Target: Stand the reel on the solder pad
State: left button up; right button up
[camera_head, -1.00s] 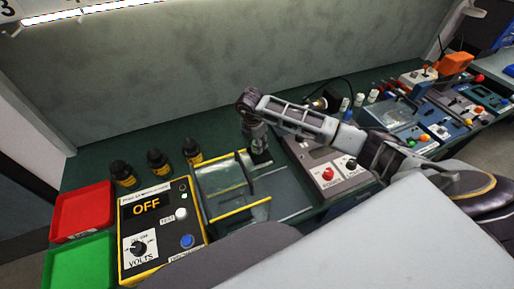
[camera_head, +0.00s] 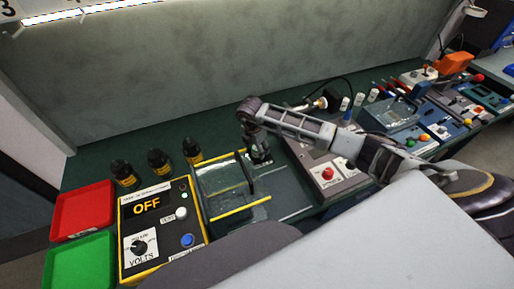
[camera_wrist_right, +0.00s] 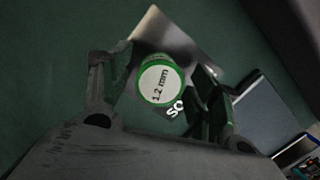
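The reel (camera_wrist_right: 160,80) shows in the right wrist view, its round white face reading "1.2 mm" inside a green rim, facing the camera. A grey metallic plate (camera_wrist_right: 172,38) and a dark patch with the white letters "SO" (camera_wrist_right: 175,109), apparently the solder pad, lie just behind and below it. The reel appears to stand on or over this pad; contact is hidden. My right gripper (camera_wrist_right: 163,82) has its fingers spread on both sides of the reel, with a gap at the right. In the head view the right gripper (camera_head: 257,165) points down at the bench. My left gripper is out of view.
A yellow-edged voltage box (camera_head: 160,225) reading OFF and a clear cover (camera_head: 222,180) stand left of the gripper. A panel with a red button (camera_head: 327,173) is at its right. Several black bottles (camera_head: 158,160) and red (camera_head: 82,208) and green (camera_head: 80,262) trays are at left.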

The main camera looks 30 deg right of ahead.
aim_at(254, 150)
jog(key=shift+r, duration=0.1)
dwell(0.3)
notch_tip(254, 150, up, 12)
jog(key=a, duration=0.1)
jog(key=shift+s+a+b, duration=0.25)
jog(key=shift+a+b, duration=0.1)
dwell(0.8)
